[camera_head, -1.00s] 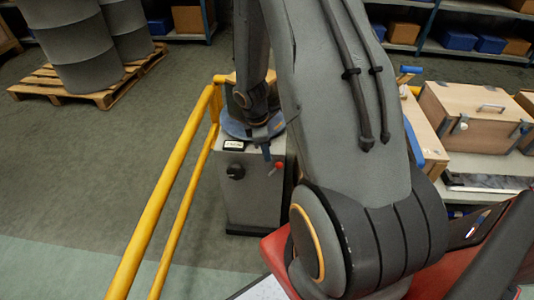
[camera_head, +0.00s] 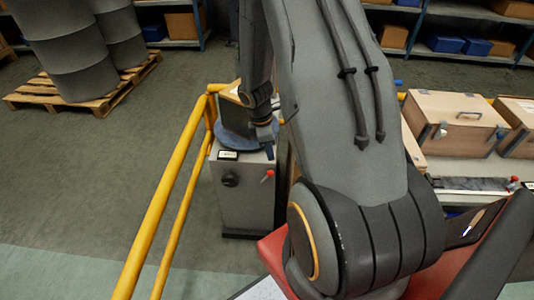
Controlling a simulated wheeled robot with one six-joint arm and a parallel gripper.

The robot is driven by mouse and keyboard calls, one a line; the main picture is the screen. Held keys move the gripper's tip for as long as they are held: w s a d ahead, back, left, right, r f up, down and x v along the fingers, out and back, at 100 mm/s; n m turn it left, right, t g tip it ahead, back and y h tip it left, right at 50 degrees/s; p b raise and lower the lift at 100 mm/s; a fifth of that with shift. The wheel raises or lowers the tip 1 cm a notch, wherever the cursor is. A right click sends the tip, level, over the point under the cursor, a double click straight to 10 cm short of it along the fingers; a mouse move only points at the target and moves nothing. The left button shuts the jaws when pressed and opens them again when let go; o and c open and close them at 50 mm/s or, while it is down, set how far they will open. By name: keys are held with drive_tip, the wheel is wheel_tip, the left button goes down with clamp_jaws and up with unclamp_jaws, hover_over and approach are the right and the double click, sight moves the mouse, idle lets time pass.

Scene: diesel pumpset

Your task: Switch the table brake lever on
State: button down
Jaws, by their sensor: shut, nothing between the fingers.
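A short lever with a red ball end (camera_head: 269,173) sticks out from the upper right of the grey cabinet's (camera_head: 243,205) front face. It seems to be the table brake lever; its on and off marks cannot be read. A round blue-grey table (camera_head: 230,138) sits on the cabinet. My gripper (camera_head: 269,153) hangs at the table's front right edge, just above the red ball in the picture. Its small dark fingers look shut and empty. I cannot tell whether they touch the lever.
A black knob (camera_head: 230,180) and a small label plate (camera_head: 228,155) are left of the lever. A yellow railing (camera_head: 168,180) runs along the cabinet's left. Wooden boxes (camera_head: 456,122) stand on a bench at right. Drums on a pallet (camera_head: 83,86) stand far left. Floor between is clear.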

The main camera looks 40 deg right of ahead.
drive_tip(key=shift+s+d+r+p, duration=0.3)
drive_tip(key=shift+r+p, duration=0.2)
drive_tip(key=shift+r, duration=0.1)
drive_tip(key=shift+s+d+r+p, duration=0.3)
drive_tip(key=shift+r+p, duration=0.15)
drive_tip(key=shift+r, duration=0.1)
